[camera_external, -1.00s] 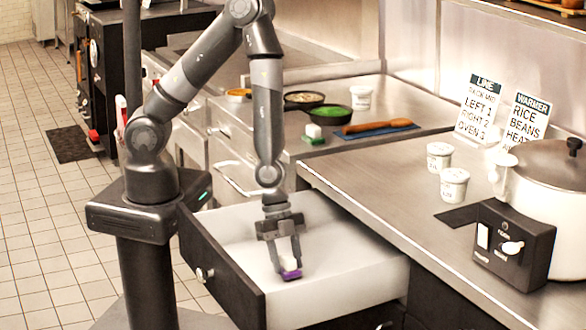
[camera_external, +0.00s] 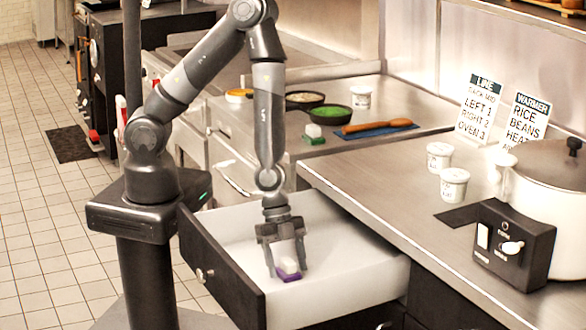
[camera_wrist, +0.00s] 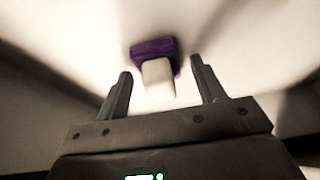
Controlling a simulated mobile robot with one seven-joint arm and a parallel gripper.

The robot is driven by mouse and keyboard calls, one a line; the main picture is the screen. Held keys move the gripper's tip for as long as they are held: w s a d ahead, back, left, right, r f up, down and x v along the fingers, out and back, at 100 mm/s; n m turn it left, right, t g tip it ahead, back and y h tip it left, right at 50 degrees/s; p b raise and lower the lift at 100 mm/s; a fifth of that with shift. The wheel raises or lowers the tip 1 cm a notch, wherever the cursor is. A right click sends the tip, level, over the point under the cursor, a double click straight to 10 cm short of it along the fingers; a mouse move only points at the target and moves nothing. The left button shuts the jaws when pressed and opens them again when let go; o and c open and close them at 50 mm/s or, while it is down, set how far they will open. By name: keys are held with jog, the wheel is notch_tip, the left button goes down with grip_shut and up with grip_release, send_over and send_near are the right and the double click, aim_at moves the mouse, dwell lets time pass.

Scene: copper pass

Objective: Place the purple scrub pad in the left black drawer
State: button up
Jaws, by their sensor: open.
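The purple scrub pad (camera_external: 291,276) has a white block-shaped handle and lies inside the open black-fronted drawer (camera_external: 340,262), on its white floor. In the wrist view the purple scrub pad (camera_wrist: 150,47) shows ahead of and between the fingertips, with its white handle toward me. My gripper (camera_external: 287,270) is open and points down into the drawer. Its fingers stand on either side of the pad, apart from it. The wrist view also shows my gripper (camera_wrist: 160,82) with both fingers spread and a gap on each side of the handle.
The drawer's black front (camera_external: 222,272) and white walls surround my gripper. The steel counter (camera_external: 400,190) beside it holds white cups (camera_external: 454,185), a large pot (camera_external: 550,190) and signs. A green scrub pad (camera_external: 314,137) sits near the pans at the back.

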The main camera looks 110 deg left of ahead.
jog(key=shift+r, duration=0.15)
jog(key=s+a+r+n+y, duration=0.1)
jog(key=s+a+r+n, duration=0.2)
jog(key=r, duration=0.9)
jog(key=s+a+r+n+t+y, duration=0.1)
jog(key=s+a+r+n, duration=0.2)
jog(key=s+r, duration=0.6)
jog(key=s+a+r+n+t+y, duration=0.1)
jog(key=s+a+r+n, duration=0.2)
jog(key=r, duration=1.2)
jog(key=s+a, duration=0.3)
jog(key=shift+r, duration=0.2)
jog(key=shift+o, duration=0.3)
